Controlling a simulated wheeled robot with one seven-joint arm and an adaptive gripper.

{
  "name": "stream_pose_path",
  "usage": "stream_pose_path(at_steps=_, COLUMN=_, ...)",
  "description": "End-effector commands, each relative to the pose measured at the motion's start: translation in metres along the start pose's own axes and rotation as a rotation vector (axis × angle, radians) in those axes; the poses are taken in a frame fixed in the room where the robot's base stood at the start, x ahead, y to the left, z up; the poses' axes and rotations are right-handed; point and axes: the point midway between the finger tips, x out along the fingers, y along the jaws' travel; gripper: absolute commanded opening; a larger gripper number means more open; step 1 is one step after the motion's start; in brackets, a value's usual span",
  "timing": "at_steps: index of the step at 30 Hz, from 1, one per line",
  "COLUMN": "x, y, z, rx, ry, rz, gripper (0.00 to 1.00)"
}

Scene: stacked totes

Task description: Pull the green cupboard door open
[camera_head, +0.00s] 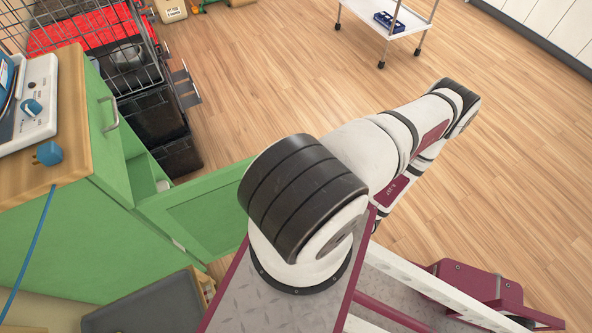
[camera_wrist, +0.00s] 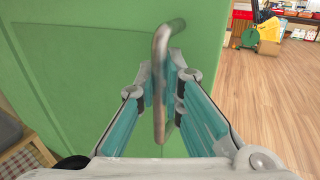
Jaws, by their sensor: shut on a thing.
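The green cupboard (camera_head: 70,245) stands at the left in the head view. Its green door (camera_head: 205,213) is swung well open, its free end passing behind my arm. Inside the opening, a small white object (camera_head: 163,185) shows. In the wrist view the door (camera_wrist: 85,70) fills the left and middle, with a grey metal bar handle (camera_wrist: 159,115) on it. My gripper (camera_wrist: 162,82) has its two teal-padded fingers on either side of this handle and is shut on it. In the head view my arm hides the gripper and the handle.
A drawer front with a metal handle (camera_head: 110,113) is above the opening. A dark grey-topped box or stool (camera_head: 150,305) is near the door's hinge side. A white trolley (camera_head: 385,25) is far off; wooden floor (camera_head: 270,80) between is clear.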

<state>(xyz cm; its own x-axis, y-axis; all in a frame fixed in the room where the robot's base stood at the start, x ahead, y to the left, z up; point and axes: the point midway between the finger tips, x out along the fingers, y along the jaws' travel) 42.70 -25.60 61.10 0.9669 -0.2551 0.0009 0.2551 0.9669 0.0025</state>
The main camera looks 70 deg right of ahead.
Motion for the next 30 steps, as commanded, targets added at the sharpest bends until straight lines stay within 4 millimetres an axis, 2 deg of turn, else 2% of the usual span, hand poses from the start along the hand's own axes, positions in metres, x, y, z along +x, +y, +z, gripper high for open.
stream_pose_path(at_steps=8, x=-0.001, y=-0.001, z=-0.001, rx=-0.002, ry=0.004, rz=-0.001, gripper=0.00)
stream_pose_path(at_steps=9, x=-0.001, y=-0.001, z=-0.001, rx=-0.002, ry=0.004, rz=-0.001, gripper=0.13)
stream_pose_path(at_steps=11, x=-0.001, y=-0.001, z=-0.001, rx=-0.002, ry=0.004, rz=-0.001, gripper=0.27)
stream_pose_path(at_steps=12, x=-0.001, y=-0.001, z=-0.001, rx=-0.002, ry=0.003, rz=-0.001, gripper=0.30)
stream_pose_path(at_steps=23, x=-0.004, y=-0.001, z=-0.001, rx=-0.001, ry=0.002, rz=-0.001, gripper=0.30)
stream_pose_path(at_steps=26, x=-0.015, y=-0.001, z=-0.001, rx=-0.002, ry=0.003, rz=-0.001, gripper=0.30)
stream_pose_path(at_steps=30, x=-0.040, y=-0.001, z=-0.001, rx=-0.003, ry=0.004, rz=-0.003, gripper=0.30)
